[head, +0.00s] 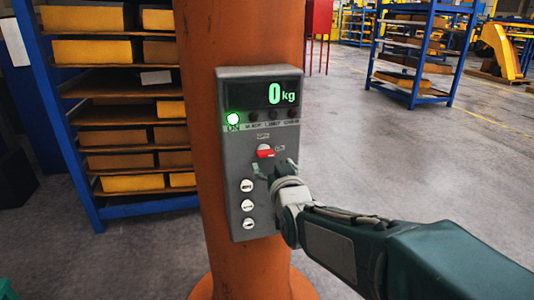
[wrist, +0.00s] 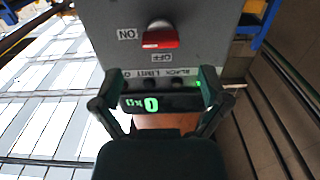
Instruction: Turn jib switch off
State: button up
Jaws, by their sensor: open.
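A grey control box (head: 233,160) is fixed to an orange column (head: 215,25). On its front is a red rotary switch (head: 265,151), which also shows in the wrist view (wrist: 160,39). The switch's red handle lies roughly crosswise. In the wrist view, upside down, an ON label is left of it and an OFF label below it. My gripper (head: 274,168) is in front of the box just below the switch in the head view. Contact with the panel cannot be told.
The box's display (head: 262,95) reads 0 kg, and a green lamp (head: 233,118) under it is lit. Several white buttons (head: 247,205) sit low on the box. A blue shelf rack (head: 85,190) stands behind at left.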

aim_at(266, 155)
jog(key=x, duration=0.4)
jog(key=shift+w+a+f, duration=0.1)
jog(key=shift+w+a, duration=0.05)
jog(key=shift+a, duration=0.05)
jog(key=shift+w+a, duration=0.1)
jog(key=shift+w, duration=0.65)
jog(key=c, duration=1.2)
